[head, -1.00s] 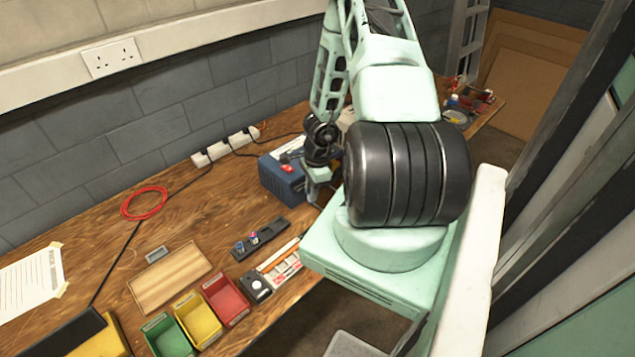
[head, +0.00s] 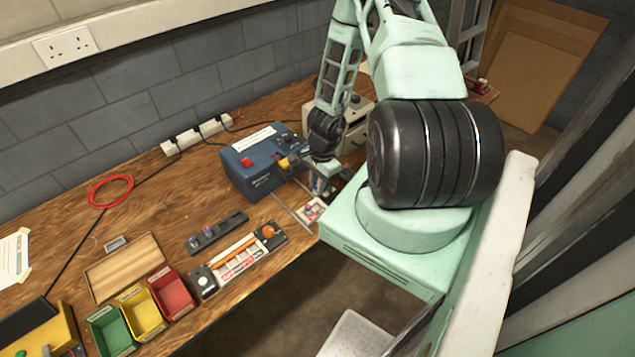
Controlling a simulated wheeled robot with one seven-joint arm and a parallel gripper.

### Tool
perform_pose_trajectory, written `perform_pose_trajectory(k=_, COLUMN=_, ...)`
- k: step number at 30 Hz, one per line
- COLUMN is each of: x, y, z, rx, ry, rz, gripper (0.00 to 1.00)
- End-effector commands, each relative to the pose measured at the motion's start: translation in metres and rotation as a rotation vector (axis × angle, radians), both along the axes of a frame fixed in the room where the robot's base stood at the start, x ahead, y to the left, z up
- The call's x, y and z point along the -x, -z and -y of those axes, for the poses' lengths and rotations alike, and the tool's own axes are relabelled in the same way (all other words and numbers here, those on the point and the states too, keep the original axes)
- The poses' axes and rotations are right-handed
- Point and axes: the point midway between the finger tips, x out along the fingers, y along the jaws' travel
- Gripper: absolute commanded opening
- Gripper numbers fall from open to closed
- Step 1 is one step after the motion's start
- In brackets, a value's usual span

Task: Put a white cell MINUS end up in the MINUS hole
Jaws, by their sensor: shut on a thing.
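My gripper (head: 320,190) is low over the bench, just right of the blue box. It is small here and partly hidden by my arm. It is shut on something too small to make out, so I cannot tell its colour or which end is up. Two small cells, with blue and reddish parts, stand in a dark rack (head: 232,220) left of the gripper. A small red-and-white marked block (head: 312,210) lies just below the gripper. The blue box (head: 243,182) has a red button, a pale label and a yellow part. I cannot make out a MINUS hole.
Green (head: 112,338), yellow (head: 137,301) and red (head: 174,297) bins stand at the front left. A panel with an orange ball (head: 269,231) lies near the front edge. A wooden board (head: 122,268), a red cable coil (head: 111,191) and a power strip (head: 197,135) are farther left.

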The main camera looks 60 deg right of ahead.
Motion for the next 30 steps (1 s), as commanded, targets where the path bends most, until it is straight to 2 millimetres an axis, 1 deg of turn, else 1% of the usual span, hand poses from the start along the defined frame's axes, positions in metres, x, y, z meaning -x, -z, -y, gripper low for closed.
perform_pose_trajectory(k=1, x=0.000, y=0.005, z=0.000, rx=0.000, ry=0.001, rz=0.000, gripper=0.00)
perform_pose_trajectory(k=30, x=0.000, y=0.061, z=0.000, rx=0.000, ry=0.000, rz=0.000, gripper=0.00)
